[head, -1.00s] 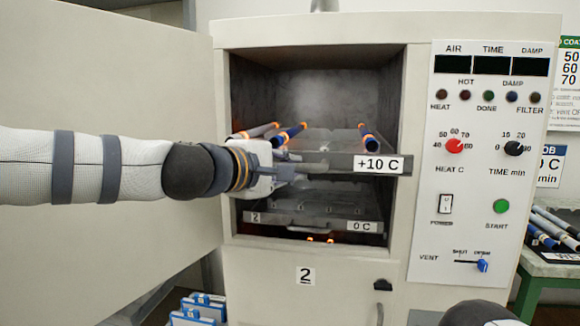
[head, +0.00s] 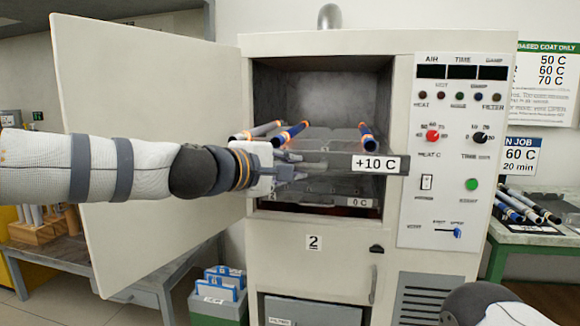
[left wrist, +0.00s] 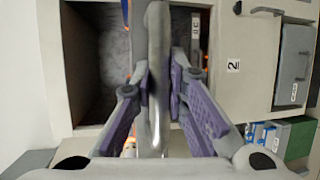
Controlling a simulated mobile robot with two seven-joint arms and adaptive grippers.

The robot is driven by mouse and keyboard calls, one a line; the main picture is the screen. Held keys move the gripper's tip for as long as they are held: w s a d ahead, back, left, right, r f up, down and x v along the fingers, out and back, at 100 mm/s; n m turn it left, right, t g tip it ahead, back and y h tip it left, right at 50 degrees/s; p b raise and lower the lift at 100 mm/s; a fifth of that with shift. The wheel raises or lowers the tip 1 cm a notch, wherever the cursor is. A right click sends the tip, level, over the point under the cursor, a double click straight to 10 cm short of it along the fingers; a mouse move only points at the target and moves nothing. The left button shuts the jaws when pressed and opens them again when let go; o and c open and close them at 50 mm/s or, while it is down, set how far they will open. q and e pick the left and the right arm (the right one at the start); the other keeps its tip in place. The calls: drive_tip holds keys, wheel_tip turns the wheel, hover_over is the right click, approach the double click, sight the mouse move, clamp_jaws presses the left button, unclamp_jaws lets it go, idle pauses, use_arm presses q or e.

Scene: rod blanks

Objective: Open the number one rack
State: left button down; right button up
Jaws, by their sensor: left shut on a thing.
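The oven (head: 405,45) stands open in front of me, with two racks inside. The upper rack (head: 330,160), tagged +10 C, is drawn part way out past the front opening; I see no number on it. Several dark rods with orange bands (head: 292,134) lie on it. My left gripper (head: 285,172) is shut on its front handle, at the left end of the rack front. In the left wrist view the purple-padded fingers close on either side of the grey handle bar (left wrist: 157,75). The lower rack (head: 325,200), tagged 0 C, sits below, inside the oven.
The oven door (head: 140,150) is swung wide open to the left, behind my left arm. The control panel (head: 455,160) is on the right. A green-framed table (head: 540,235) with rods stands right. A bin with blue items (head: 218,300) stands below the door.

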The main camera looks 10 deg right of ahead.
idle(0.3)
use_arm(q)
drive_tip(key=c, duration=1.6)
unclamp_jaws()
drive_tip(key=shift+o, duration=0.2)
drive_tip(key=v, duration=1.2)
